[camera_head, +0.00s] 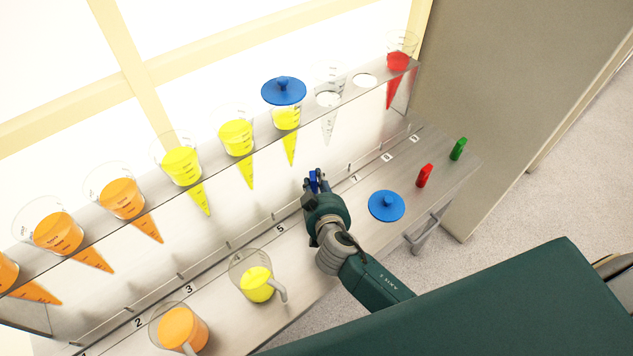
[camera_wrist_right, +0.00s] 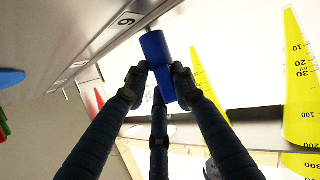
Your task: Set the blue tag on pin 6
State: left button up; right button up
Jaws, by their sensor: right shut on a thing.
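My right gripper (camera_head: 314,180) is shut on the blue tag (camera_head: 313,183) at the back of the lower shelf, between the labels 5 and 7. In the right wrist view the blue tag (camera_wrist_right: 157,62) is between the fingertips, its far end close to the rail beside the label 6 (camera_wrist_right: 126,20). My left gripper is not in view.
The lower shelf (camera_head: 318,254) holds a yellow jug (camera_head: 257,284), an orange jug (camera_head: 182,328), a blue lid (camera_head: 386,206), a red tag (camera_head: 425,175) and a green tag (camera_head: 458,149). Several juice cones hang from the clear upper shelf, one under a blue lid (camera_head: 284,92).

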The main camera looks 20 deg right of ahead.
jog(key=o, duration=1.1)
jog(key=v, duration=1.2)
jog(key=shift+r, duration=0.1)
